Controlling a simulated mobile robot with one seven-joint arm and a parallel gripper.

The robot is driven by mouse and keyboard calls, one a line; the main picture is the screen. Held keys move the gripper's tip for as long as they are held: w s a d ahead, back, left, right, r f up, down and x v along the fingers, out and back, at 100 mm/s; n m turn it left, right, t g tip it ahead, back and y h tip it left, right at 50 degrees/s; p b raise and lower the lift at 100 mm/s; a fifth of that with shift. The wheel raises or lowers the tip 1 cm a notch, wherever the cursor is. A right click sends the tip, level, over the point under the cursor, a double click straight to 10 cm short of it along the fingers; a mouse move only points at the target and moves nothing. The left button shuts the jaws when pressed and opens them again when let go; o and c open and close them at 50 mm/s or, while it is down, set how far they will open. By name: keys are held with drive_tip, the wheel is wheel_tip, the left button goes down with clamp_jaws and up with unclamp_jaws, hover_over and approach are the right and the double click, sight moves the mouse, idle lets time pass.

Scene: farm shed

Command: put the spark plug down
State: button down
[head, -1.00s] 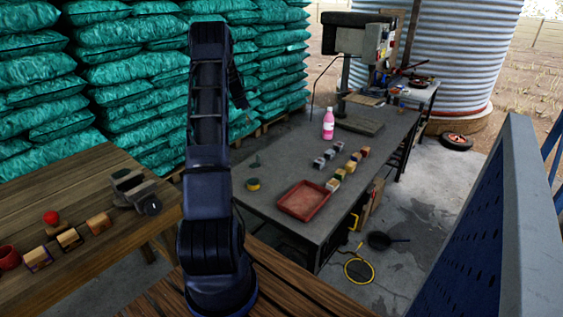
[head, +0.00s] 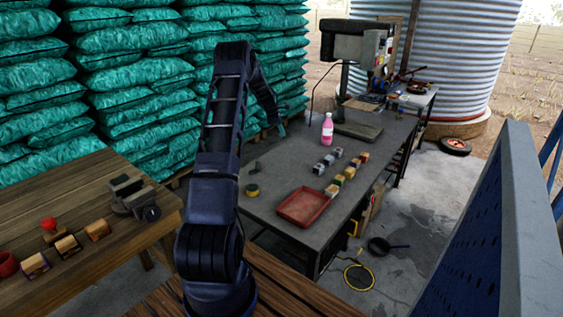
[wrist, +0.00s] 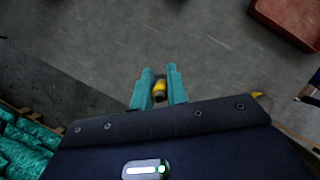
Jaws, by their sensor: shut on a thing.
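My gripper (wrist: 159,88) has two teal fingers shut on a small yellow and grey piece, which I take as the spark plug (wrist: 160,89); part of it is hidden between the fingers. In the wrist view it is over the grey workbench top (wrist: 200,45). I cannot tell how high above the top it is. In the head view my gripper (head: 282,129) is at the bench's far left edge, left of the pink bottle, and the plug is too small to make out.
The bench holds a red tray (head: 302,206), a pink bottle (head: 327,130), a yellow-green roll (head: 252,190), several small blocks (head: 337,179) and a drill press (head: 357,75). Bare bench top lies between roll and bottle. Teal sacks (head: 150,90) stand behind. A wooden table (head: 90,190) is at left.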

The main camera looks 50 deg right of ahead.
wheel_tip(320, 180, down, 17)
drive_tip(key=shift+r, duration=0.15)
idle(0.5)
drive_tip(key=c, duration=1.4)
unclamp_jaws()
